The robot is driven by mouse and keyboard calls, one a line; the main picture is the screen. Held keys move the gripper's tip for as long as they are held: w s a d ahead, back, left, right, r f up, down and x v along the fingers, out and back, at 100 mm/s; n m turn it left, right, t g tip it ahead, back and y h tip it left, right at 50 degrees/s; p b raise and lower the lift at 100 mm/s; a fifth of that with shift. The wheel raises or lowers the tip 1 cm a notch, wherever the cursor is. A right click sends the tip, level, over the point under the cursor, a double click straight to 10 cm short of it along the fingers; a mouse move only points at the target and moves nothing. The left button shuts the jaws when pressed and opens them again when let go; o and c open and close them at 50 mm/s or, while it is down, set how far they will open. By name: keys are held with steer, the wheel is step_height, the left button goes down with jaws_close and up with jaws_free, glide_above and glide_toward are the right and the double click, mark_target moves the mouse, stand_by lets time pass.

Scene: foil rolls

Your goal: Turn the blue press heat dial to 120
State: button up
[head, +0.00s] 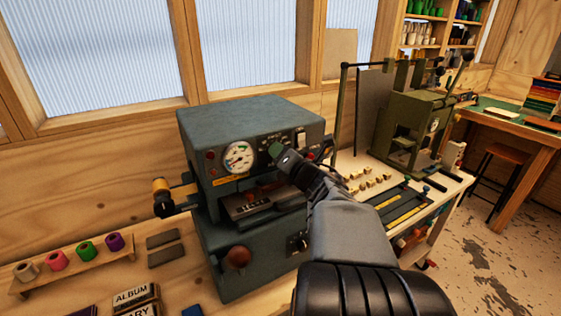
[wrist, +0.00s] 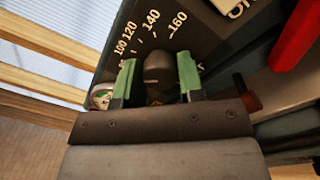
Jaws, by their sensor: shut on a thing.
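The blue press (head: 215,120) is a blue-grey machine on the bench, in the middle of the head view. Its heat dial (wrist: 157,70) shows in the wrist view as a dark rounded knob. Printed marks 100, 120, 140 and 160 curve around the knob on a dark plate. My gripper (head: 276,150) reaches the press front from the right, and its green fingers (wrist: 157,84) are shut on the knob, one on each side. In the head view the gripper hides the dial. I cannot tell which mark the knob points to.
A round gauge (head: 238,157) sits left of the dial on the press front. Foil rolls (head: 85,250) stand on a rack at the left. A green machine (head: 415,115) stands on a cart at the right.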

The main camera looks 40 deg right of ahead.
steer(key=m+b, duration=0.1)
steer(key=m, duration=0.4)
steer(key=shift+f+m, duration=0.1)
steer(key=shift+m, duration=0.2)
steer(key=m, duration=0.4)
steer(key=shift+m+h, duration=0.3)
steer(key=shift+m, duration=0.4)
steer(key=o, duration=0.9)
